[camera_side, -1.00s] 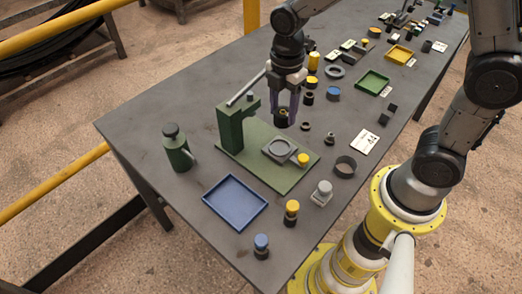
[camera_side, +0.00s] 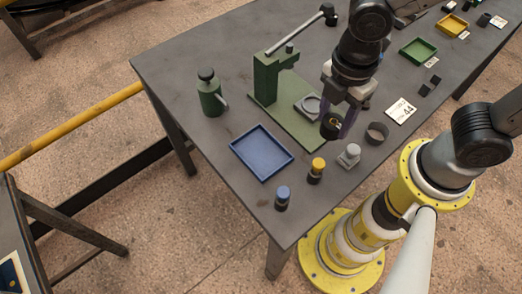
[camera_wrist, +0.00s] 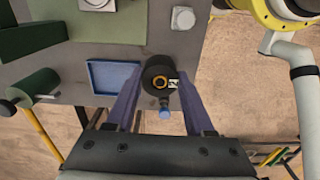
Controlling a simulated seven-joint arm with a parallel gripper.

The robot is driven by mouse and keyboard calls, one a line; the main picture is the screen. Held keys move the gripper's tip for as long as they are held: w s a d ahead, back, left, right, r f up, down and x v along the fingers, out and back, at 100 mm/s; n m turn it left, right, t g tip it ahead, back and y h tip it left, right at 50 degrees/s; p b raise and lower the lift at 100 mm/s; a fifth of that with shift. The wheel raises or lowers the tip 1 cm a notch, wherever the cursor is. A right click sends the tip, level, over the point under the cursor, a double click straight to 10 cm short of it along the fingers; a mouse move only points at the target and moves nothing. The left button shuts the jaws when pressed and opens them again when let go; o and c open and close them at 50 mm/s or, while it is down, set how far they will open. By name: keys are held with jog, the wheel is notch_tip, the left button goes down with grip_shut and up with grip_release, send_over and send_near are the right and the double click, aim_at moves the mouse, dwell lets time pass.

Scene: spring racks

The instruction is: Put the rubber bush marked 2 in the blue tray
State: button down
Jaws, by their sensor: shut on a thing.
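My gripper (camera_side: 336,126) is shut on a black rubber bush (camera_side: 330,129) and holds it above the table, near the front right corner of the green press base. The blue tray (camera_side: 262,153) lies flat and empty to the left of my gripper in the side view. It also shows in the wrist view (camera_wrist: 110,76), left of the bush and apart from it.
A yellow-capped piece (camera_side: 316,170), a blue-capped piece (camera_side: 282,198) and a grey block (camera_side: 349,156) stand near the front edge. A dark ring (camera_side: 377,133) is right of my gripper. The green press (camera_side: 270,80) and green bottle (camera_side: 210,95) stand behind the tray.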

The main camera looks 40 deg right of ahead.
jog(key=shift+a, duration=0.3)
jog(key=w+a+f, duration=0.2)
jog(key=w+f, duration=0.1)
jog(key=w+a+f, duration=0.2)
jog(key=w+a, duration=0.1)
jog(key=w+a+f, duration=0.2)
jog(key=w+f, duration=0.1)
jog(key=w, duration=0.1)
jog(key=shift+a+f, duration=0.3)
jog(key=shift+a, duration=0.05)
jog(key=shift+w+a+f, duration=0.3)
jog(key=shift+w+f, duration=0.15)
jog(key=shift+f, duration=1.7)
jog(key=shift+f, duration=0.1)
jog(key=shift+c, duration=1.4)
grip_release()
